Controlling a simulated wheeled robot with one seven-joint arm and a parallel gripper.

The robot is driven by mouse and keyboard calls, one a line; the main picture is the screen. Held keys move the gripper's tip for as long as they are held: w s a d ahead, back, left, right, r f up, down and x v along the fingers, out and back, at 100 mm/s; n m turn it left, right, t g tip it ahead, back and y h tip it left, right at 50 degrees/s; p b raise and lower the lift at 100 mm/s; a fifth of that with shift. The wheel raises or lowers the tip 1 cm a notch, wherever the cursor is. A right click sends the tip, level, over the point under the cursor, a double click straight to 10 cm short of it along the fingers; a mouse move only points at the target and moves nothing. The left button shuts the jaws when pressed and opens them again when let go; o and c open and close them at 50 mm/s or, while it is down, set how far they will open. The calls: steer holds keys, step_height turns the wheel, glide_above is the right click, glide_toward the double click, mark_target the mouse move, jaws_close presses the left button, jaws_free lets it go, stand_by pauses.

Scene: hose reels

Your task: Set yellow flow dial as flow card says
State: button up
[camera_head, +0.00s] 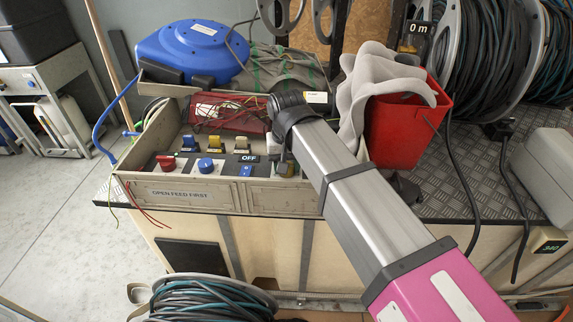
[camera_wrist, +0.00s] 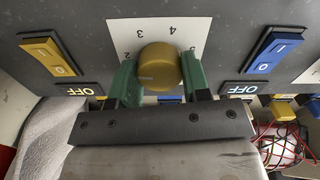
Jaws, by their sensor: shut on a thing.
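The yellow flow dial (camera_wrist: 159,66) is a round knob on a white plate (camera_wrist: 120,38) with printed numbers; 3, 4 and 5 appear upside down in the wrist view. My gripper (camera_wrist: 159,76) has its green fingers on both sides of the dial, shut on it. The dial's pointer cannot be made out, so its setting is unclear. In the head view my gripper (camera_head: 283,160) reaches down at the right end of the control box (camera_head: 225,196), and hides most of the dial. I cannot make out a readable flow card in either view.
A blue switch (camera_wrist: 273,52) and a yellow switch (camera_wrist: 48,57) flank the dial, each near an OFF label. A blue dial (camera_head: 205,164) and a red knob (camera_head: 167,162) are farther left. A red bucket (camera_head: 405,130) with a grey cloth (camera_head: 365,92) stands close right of my arm.

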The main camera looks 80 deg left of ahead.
steer(key=shift+m, duration=0.5)
steer(key=o, duration=0.9)
steer(key=shift+o, duration=0.2)
step_height(320, 180, up, 11)
steer(key=shift+f, duration=0.1)
stand_by(0.5)
